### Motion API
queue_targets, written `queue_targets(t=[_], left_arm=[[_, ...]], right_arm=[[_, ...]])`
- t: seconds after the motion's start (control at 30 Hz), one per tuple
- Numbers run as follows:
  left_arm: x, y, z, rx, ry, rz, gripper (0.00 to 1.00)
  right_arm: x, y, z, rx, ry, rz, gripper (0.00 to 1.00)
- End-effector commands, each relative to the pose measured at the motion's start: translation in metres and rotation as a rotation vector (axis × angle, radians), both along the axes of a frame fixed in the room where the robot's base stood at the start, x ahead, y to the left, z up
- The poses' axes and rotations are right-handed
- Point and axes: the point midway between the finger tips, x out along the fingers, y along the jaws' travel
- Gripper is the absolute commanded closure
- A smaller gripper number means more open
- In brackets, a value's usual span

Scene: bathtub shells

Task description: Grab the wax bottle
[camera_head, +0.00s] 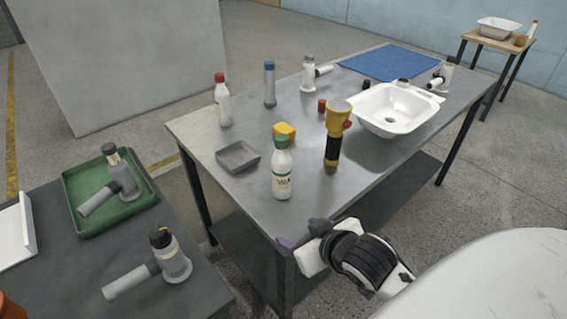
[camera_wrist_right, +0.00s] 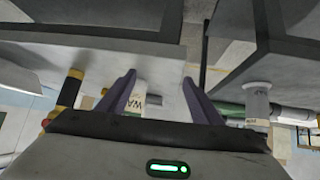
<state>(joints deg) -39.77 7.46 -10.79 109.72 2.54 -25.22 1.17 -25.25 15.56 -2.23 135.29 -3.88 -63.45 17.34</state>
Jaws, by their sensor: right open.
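The wax bottle (camera_head: 282,172) is white with a green cap and a printed label. It stands upright near the front edge of the metal table, in the head view. My right gripper (camera_head: 303,236) is open at that table's near edge, in front of the bottle and apart from it. In the right wrist view my right gripper (camera_wrist_right: 158,77) shows its two purple fingers spread. A white bottle with "WA" lettering (camera_wrist_right: 153,100) shows between and beyond them, partly hidden by the gripper body. My left gripper is not in view.
On the metal table (camera_head: 220,195), a yellow-and-black flashlight (camera_head: 333,140) stands right of the bottle. A grey tray (camera_head: 238,157) and yellow block (camera_head: 285,130) lie behind it. A white basin (camera_head: 393,108) is farther right. A dark side table (camera_head: 115,235) holds a green tray (camera_head: 85,229).

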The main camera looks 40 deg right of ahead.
Motion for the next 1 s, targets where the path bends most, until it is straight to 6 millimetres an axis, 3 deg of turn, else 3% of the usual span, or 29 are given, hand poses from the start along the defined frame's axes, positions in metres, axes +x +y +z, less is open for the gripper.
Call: queue_targets(t=[0.03, 0.1, 0.2, 0.3, 0.5, 0.77, 1.0], left_arm=[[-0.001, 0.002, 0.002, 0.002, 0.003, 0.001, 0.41], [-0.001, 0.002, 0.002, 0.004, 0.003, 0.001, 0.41], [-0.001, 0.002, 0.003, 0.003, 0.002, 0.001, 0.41], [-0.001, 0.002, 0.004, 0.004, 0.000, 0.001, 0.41], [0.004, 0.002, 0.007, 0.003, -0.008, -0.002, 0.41], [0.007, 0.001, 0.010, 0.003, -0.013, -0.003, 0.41], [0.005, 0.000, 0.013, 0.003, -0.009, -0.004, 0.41]], right_arm=[[0.017, -0.012, 0.024, -0.005, -0.071, -0.026, 0.40], [0.036, -0.026, 0.049, -0.001, -0.163, -0.056, 0.40], [0.056, -0.038, 0.079, 0.012, -0.272, -0.080, 0.40], [0.071, -0.045, 0.096, 0.019, -0.338, -0.091, 0.40], [0.100, -0.051, 0.089, 0.023, -0.353, -0.093, 0.40], [0.120, -0.055, 0.079, 0.023, -0.350, -0.092, 0.40], [0.150, -0.063, 0.066, 0.023, -0.350, -0.093, 0.40]])
